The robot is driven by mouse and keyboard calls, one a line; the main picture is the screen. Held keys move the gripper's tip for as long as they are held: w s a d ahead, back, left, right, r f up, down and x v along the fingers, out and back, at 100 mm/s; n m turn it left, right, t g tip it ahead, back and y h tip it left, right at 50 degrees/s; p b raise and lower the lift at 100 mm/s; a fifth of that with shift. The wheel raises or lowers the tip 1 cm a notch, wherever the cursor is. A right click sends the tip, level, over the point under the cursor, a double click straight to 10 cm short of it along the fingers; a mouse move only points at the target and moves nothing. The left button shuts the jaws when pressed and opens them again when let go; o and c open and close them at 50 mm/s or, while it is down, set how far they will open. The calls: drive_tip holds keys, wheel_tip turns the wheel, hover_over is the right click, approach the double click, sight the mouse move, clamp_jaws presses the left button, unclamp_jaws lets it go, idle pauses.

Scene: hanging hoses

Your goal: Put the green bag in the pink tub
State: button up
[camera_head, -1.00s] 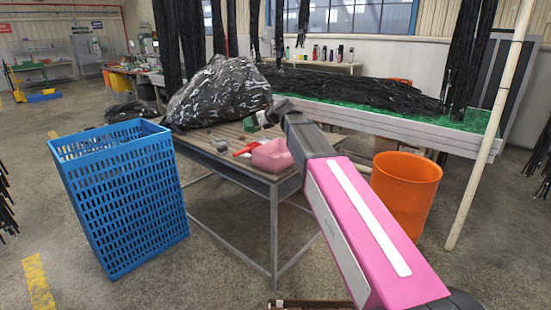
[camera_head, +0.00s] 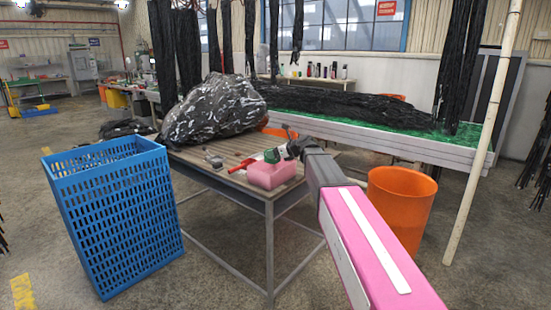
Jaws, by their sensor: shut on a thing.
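The pink tub (camera_head: 270,177) sits on the slatted table near its front right corner. My gripper (camera_head: 284,150) is at the end of the dark arm link, just above the tub's back right side. It is shut on the small green bag (camera_head: 271,156), which shows at the tub's back edge. The fingers are small and partly hidden. I cannot tell whether the bag is inside the rim or just above it.
A red tool (camera_head: 246,163) and a small grey item (camera_head: 212,159) lie left of the tub. A big black bundle (camera_head: 213,108) fills the table's back. A blue crate (camera_head: 118,215) stands left, an orange bin (camera_head: 402,205) right. Black hoses hang behind.

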drive_tip(key=shift+f, duration=1.05)
drive_tip(key=shift+f, duration=0.65)
drive_tip(key=o, duration=0.9)
drive_tip(key=shift+r, duration=0.15)
